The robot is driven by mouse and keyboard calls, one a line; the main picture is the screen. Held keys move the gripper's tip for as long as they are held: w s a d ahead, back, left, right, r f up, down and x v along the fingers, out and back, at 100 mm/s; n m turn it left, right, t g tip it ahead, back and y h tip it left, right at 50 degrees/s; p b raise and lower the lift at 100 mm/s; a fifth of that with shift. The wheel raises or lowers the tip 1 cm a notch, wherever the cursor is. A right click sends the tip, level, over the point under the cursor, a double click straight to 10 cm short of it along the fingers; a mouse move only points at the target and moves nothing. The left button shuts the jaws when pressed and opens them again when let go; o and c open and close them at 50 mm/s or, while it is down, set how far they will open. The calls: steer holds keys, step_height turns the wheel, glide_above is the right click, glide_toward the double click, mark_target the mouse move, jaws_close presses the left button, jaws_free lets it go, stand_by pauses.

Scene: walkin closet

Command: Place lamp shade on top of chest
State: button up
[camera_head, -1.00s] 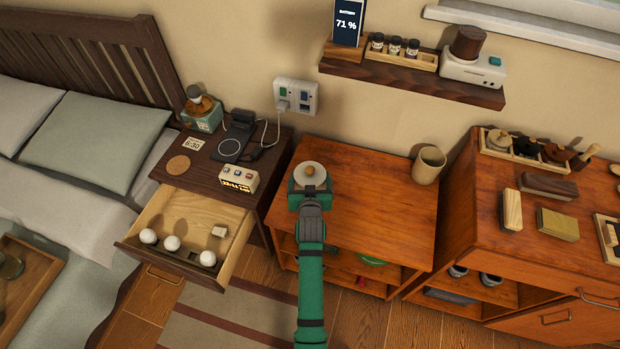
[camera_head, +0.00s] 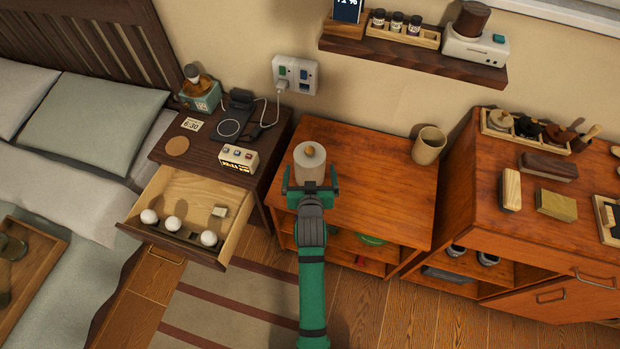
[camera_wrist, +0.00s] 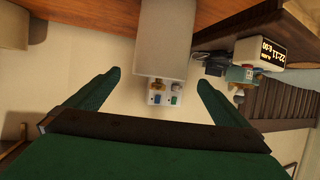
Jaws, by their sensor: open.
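The lamp shade (camera_head: 309,168), a pale cylinder with a small orange-brown knob on top, appears to stand upright on the low wooden cabinet (camera_head: 375,195), near its left side. My gripper (camera_head: 311,180) is open at the shade's near side. In the wrist view the shade (camera_wrist: 165,38) lies ahead between the lines of my two spread fingers (camera_wrist: 159,80), with a gap on each side. The lower part of the shade is hidden by my gripper in the head view. A wooden chest (camera_head: 490,215) with drawers stands at the right.
A tan cup (camera_head: 428,146) stands at the cabinet's back right. The chest top holds an organizer tray (camera_head: 525,142), brushes and blocks. At left, the nightstand's drawer (camera_head: 190,205) is open with white balls inside. A wall shelf (camera_head: 415,60) hangs behind. The cabinet's middle is clear.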

steer(key=s, duration=2.4)
steer(key=s+r+t, duration=0.1)
steer(key=s+r, duration=0.3)
steer(key=s, duration=0.4)
steer(key=s+r, duration=0.4)
steer(key=s, duration=0.4)
steer(key=shift+s+a+r+t, duration=0.2)
steer(key=shift+s+a+t, duration=0.05)
steer(key=shift+s+t, duration=0.15)
